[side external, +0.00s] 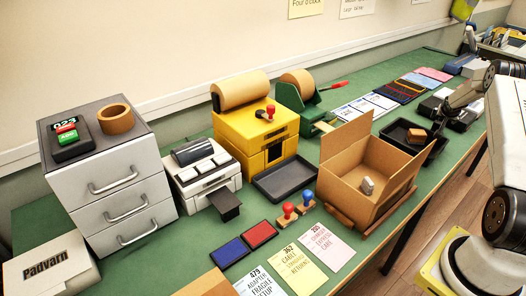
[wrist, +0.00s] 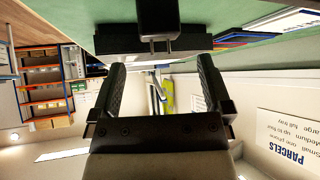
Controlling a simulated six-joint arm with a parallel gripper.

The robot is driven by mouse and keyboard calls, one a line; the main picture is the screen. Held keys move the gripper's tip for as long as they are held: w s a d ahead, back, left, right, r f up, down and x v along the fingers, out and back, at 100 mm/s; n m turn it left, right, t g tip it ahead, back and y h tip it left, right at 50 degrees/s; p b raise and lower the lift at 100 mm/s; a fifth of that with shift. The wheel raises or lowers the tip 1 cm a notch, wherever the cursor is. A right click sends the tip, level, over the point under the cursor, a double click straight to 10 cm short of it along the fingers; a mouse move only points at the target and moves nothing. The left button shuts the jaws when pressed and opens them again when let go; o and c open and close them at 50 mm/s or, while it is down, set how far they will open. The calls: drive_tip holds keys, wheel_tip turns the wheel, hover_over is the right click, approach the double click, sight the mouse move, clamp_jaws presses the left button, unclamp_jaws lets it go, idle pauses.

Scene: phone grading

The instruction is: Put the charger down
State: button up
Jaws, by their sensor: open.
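My gripper (wrist: 161,66) is open in the wrist view, with its two dark fingers well apart. A black block with two short prongs (wrist: 158,18), which looks like the charger, is just beyond the fingertips, at the top of the picture. The fingers do not appear to touch it. It is by a dark flat item over the green bench. In the side external view my gripper (side external: 444,112) is low over the bench at the right, beyond the black tray. The charger cannot be made out clearly there.
A black tray (side external: 393,141) holds a small brown block (side external: 416,135). The open cardboard box (side external: 347,205) holds a small grey item (side external: 367,186). A yellow machine (side external: 246,135), a green tape dispenser (side external: 301,100) and a drawer unit (side external: 128,184) stand farther left.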

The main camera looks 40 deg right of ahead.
sight(440, 122)
drive_tip(key=shift+x, duration=2.15)
drive_tip(key=shift+d, duration=0.1)
clamp_jaws()
drive_tip(key=shift+r, duration=0.1)
wheel_tip(440, 122, up, 10)
idle(0.4)
